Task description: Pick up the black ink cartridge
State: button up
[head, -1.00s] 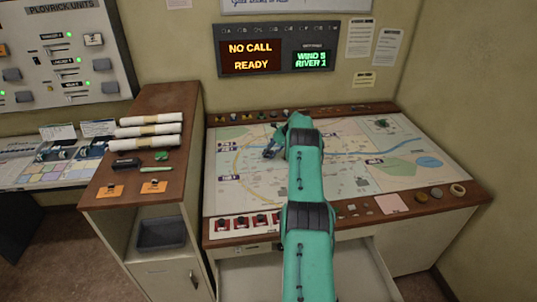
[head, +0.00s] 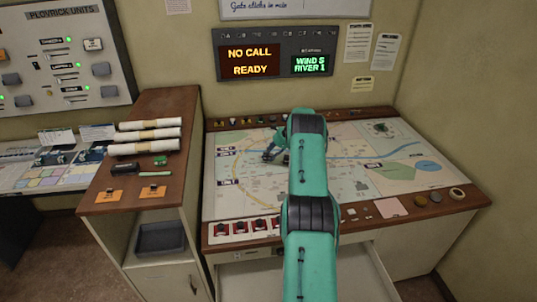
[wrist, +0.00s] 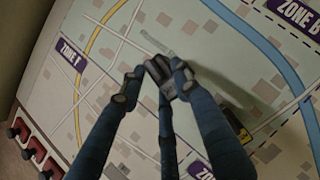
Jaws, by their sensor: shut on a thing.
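My gripper (head: 272,152) is low over the left half of the map, mostly hidden behind my forearm in the head view. In the wrist view my gripper's fingers (wrist: 162,78) are drawn together at their tips around a small dark grey thing. The fingers cover most of it, so I cannot tell whether it is the black ink cartridge. A black piece with a yellow mark (wrist: 239,126) is at the map surface beside the right finger, partly hidden by it. I cannot tell its kind either.
The map table (head: 220,198) has red switches (head: 240,228) along its front left edge and a tape roll (head: 456,193) at the right. A cabinet (head: 150,100) at the left holds rolled papers (head: 150,136) and a dark object (head: 125,168). The map's right half is clear.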

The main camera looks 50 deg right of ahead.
jog(key=s+a, duration=0.2)
jog(key=a, duration=0.1)
jog(key=s+a, duration=0.3)
jog(key=s+a+r, duration=0.1)
jog(key=s+a, duration=0.2)
dwell(0.3)
